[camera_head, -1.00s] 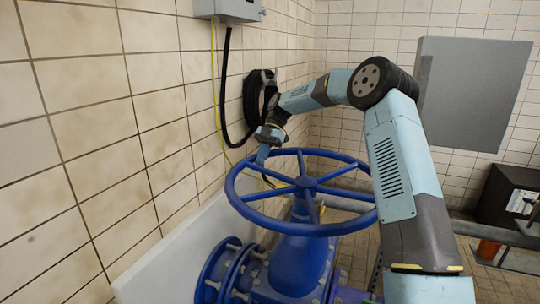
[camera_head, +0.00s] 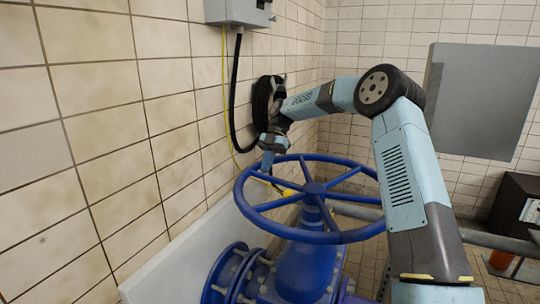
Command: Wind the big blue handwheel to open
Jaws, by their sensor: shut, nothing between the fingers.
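The big blue handwheel (camera_head: 303,238) lies nearly flat on top of a blue valve body (camera_head: 305,268), in the middle of the camera_head view. It has a round rim and several spokes meeting at a hub. My gripper (camera_head: 266,166) points down at the far left part of the rim. Its fingers are shut with nothing between them. The fingertips appear at or just inside the rim; I cannot tell whether they touch it. The rim's right side is partly close to my arm in the picture.
A tiled wall (camera_head: 110,140) with a grey box (camera_head: 238,11), a black cable (camera_head: 231,100) and a yellow cable (camera_head: 225,75) runs along the left. A large grey cabinet (camera_head: 480,100) hangs on the back wall. An orange-red pipe piece (camera_head: 501,260) stands at the right.

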